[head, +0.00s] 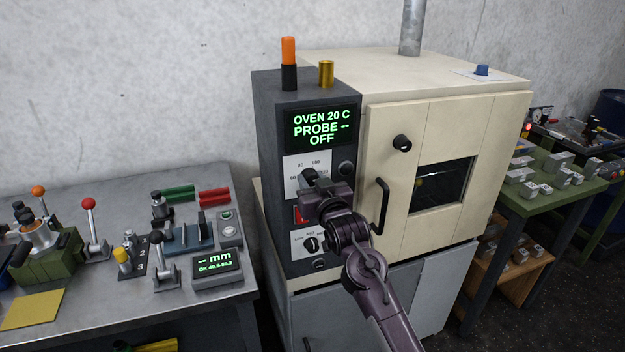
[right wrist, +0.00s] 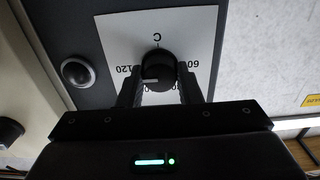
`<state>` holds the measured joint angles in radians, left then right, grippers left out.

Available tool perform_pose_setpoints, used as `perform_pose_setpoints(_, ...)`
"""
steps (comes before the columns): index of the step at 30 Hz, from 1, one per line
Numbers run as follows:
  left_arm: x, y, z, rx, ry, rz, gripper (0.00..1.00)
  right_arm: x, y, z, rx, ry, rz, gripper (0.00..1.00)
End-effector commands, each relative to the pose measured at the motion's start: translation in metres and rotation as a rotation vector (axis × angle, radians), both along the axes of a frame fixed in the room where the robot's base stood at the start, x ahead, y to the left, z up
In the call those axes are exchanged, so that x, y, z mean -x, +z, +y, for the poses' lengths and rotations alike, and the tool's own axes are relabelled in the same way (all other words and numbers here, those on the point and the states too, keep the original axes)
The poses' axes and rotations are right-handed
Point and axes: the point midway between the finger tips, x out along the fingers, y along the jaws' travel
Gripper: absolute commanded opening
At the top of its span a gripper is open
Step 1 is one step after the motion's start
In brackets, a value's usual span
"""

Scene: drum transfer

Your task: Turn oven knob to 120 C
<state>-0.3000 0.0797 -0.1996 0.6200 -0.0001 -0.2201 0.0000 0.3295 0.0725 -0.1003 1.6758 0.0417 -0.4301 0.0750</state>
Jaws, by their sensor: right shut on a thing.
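The oven knob (head: 309,174) is black and sits on a white dial plate on the grey control panel (head: 270,150). In the right wrist view the knob (right wrist: 158,68) is between my fingers, with the dial numbers upside down: 120 on the left, 60 on the right. The display (head: 320,127) reads OVEN 20 C, PROBE --, OFF. My left gripper is out of view.
A round button (head: 347,168) is right of the dial. A red switch (head: 300,214) and a lower knob (head: 311,244) are below. The oven door handle (head: 382,205) stands out close to my right arm. A metal bench (head: 100,315) with levers is at the left.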

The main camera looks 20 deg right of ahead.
Motion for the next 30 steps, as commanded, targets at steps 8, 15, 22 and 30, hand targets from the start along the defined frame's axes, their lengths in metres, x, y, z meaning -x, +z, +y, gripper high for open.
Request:
perform_pose_setpoints(8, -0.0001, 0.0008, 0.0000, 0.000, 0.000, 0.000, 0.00, 0.0001, -0.0026, 0.0004, -0.025, 0.001, 0.006, 0.09)
perform_pose_setpoints(15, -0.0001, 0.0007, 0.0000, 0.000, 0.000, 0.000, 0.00, 0.0001, -0.0026, 0.0004, -0.025, 0.001, 0.006, 0.09)
perform_pose_setpoints(22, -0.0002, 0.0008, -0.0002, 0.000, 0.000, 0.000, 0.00, 0.0000, -0.0016, 0.0003, -0.025, 0.001, 0.004, 0.53)
perform_pose_setpoints(30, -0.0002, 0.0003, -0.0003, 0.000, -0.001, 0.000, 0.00, 0.0011, -0.0009, 0.0001, -0.024, 0.000, 0.002, 0.53)
